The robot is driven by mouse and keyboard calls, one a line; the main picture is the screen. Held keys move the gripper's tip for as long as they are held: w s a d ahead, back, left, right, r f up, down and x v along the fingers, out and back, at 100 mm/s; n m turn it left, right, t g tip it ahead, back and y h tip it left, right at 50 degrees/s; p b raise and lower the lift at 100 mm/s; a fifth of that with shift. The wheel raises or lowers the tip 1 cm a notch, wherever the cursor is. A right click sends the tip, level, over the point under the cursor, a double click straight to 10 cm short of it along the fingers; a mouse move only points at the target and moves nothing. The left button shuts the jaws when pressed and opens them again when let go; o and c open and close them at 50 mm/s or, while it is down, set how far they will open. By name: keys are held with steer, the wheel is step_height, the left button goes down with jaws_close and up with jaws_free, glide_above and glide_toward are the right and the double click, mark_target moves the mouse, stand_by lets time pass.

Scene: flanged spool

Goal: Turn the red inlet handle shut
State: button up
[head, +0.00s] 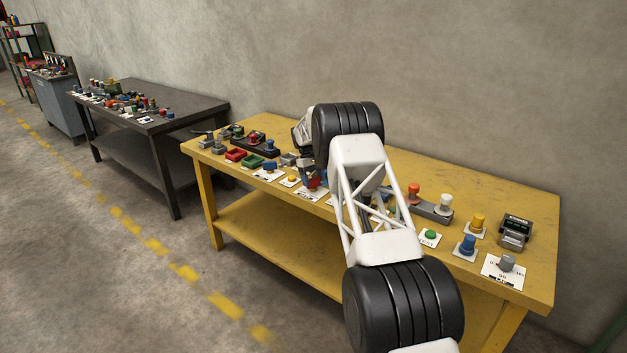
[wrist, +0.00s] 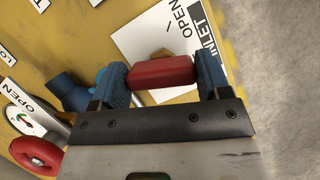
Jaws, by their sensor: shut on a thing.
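The red inlet handle (wrist: 162,73) lies between the two blue fingers of my gripper (wrist: 163,79) in the wrist view, with a finger against each end. It sits over a white card with the words OPEN and INLET (wrist: 203,35). A brass-coloured part (wrist: 161,53) shows just behind the handle. In the head view my gripper (head: 312,180) is small and partly hidden by my arm, at the middle of the yellow bench. A bit of red (head: 315,184) shows there. The exact angle of the handle against the card marks is hard to tell.
In the wrist view a red ring-shaped wheel (wrist: 38,152), a gauge (wrist: 22,117) and a blue pipe part (wrist: 70,90) lie to the left. In the head view several buttons and knobs stand along the yellow bench (head: 400,165). Its back strip is mostly clear.

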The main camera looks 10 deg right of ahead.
steer(key=m+y, duration=0.2)
steer(key=m, duration=0.3)
steer(key=shift+r, duration=0.1)
stand_by(0.3)
steer(key=o, duration=0.9)
steer(key=v, duration=0.7)
steer(key=shift+w+r, duration=0.3)
